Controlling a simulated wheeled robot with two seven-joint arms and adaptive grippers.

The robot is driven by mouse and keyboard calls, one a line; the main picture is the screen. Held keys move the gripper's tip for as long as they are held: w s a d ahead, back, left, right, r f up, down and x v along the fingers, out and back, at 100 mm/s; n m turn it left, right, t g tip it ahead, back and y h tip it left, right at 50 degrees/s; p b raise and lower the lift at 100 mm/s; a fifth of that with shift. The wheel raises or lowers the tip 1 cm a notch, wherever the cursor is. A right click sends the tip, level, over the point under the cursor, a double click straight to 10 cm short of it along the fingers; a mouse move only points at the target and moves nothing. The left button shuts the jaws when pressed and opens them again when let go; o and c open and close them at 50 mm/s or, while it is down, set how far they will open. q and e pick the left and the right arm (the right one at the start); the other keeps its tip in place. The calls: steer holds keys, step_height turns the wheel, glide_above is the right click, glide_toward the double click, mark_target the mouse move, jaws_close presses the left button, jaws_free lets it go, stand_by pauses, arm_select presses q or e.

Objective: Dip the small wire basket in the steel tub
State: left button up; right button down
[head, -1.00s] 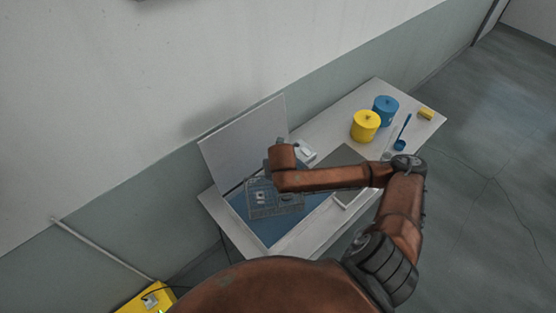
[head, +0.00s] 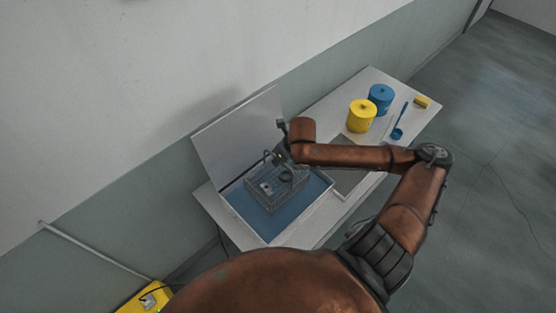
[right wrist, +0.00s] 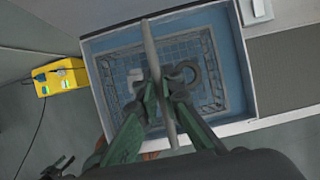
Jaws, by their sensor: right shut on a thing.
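The steel tub (head: 240,212) has a pale rim and a blue inside; it also fills much of the right wrist view (right wrist: 97,88). The small wire basket (head: 262,203) is grey mesh and lies within the tub's outline, roughly level. In the right wrist view the basket (right wrist: 207,80) holds a small white piece and a dark ring. My right gripper (head: 281,160) is shut on the basket's handle, a grey bar running between the green fingers (right wrist: 160,92). How deep the basket sits is unclear. A dark forked part (right wrist: 58,168) at lower left may be my left gripper.
A raised white lid (head: 235,135) stands behind the tub. A yellow canister (head: 361,116), a blue canister (head: 380,98), a blue ladle (head: 398,133) and a yellow block (head: 421,102) are on the right table end. A grey mat (head: 349,180) lies right of the tub.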

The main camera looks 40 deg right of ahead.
steer(key=b, duration=0.5)
glide_above(279, 183)
steer(key=shift+f, duration=2.15)
steer(key=shift+w+f+b, duration=0.15)
steer(key=shift+f+b, duration=1.4)
steer(key=shift+f, duration=1.95)
steer(key=shift+w+f+b, duration=0.1)
steer(key=shift+f+b, duration=1.45)
steer(key=shift+f, duration=1.95)
steer(key=shift+r, duration=0.1)
